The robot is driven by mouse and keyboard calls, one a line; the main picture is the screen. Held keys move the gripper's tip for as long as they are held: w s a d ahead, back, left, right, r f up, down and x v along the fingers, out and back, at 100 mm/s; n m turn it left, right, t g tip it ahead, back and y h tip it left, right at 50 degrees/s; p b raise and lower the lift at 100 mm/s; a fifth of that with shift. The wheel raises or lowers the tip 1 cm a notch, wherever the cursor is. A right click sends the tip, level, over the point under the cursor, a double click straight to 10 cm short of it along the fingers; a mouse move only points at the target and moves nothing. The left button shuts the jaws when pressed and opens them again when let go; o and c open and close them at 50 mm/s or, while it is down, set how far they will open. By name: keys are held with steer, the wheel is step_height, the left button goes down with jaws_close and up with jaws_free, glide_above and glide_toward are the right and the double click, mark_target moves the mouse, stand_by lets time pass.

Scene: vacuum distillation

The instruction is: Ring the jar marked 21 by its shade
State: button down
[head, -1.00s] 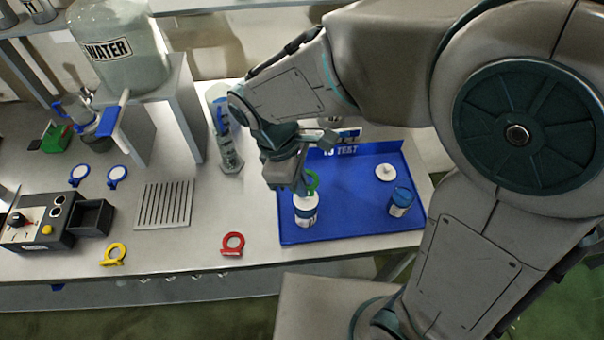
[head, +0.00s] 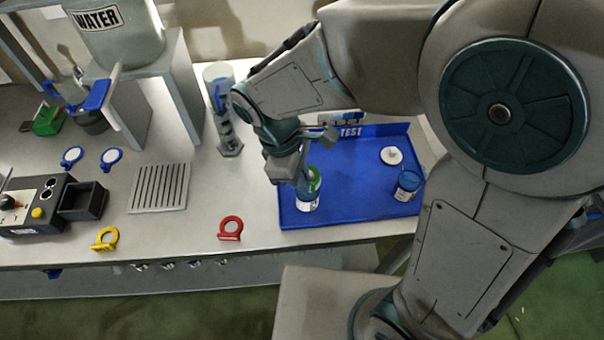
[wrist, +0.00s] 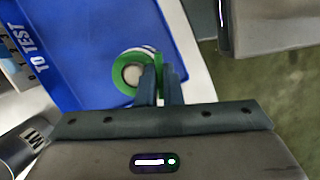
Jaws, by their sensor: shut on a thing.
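My gripper (wrist: 158,85) is shut on a green ring (wrist: 119,72), which also shows in the head view (head: 314,180). A white-labelled jar (head: 308,204) stands upright at the left of the blue tray, directly under the ring. In the wrist view the ring encircles the pale knob (wrist: 132,75) on the jar's top. I cannot tell whether the ring touches the jar. A second jar, blue with a white label (head: 406,187), stands at the right of the tray. No number on either jar is legible.
A red ring (head: 231,229), a yellow ring (head: 105,239) and two blue rings (head: 72,157) lie on the bench to the left. A glass cylinder (head: 222,110) stands behind my gripper.

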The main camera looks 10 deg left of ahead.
steer(key=shift+f, duration=0.3)
steer(key=c, duration=1.5)
jaws_free()
steer(key=shift+r, duration=0.1)
steer(key=v, duration=1.3)
steer(key=shift+r+b, duration=0.3)
steer(key=shift+r, duration=0.05)
steer(key=shift+a, duration=0.1)
steer(key=d+f+m+t+y, duration=0.1)
steer(key=d+f+m, duration=0.1)
steer(key=d+m, duration=0.6)
steer(key=s+d+f+m+t+y, duration=0.1)
steer(key=d+m, duration=0.7)
steer(key=d, duration=0.8)
steer(key=shift+s+f+m+t+y, duration=0.3)
steer(key=shift+f+t+y, duration=0.4)
steer(key=shift+f+t, duration=0.1)
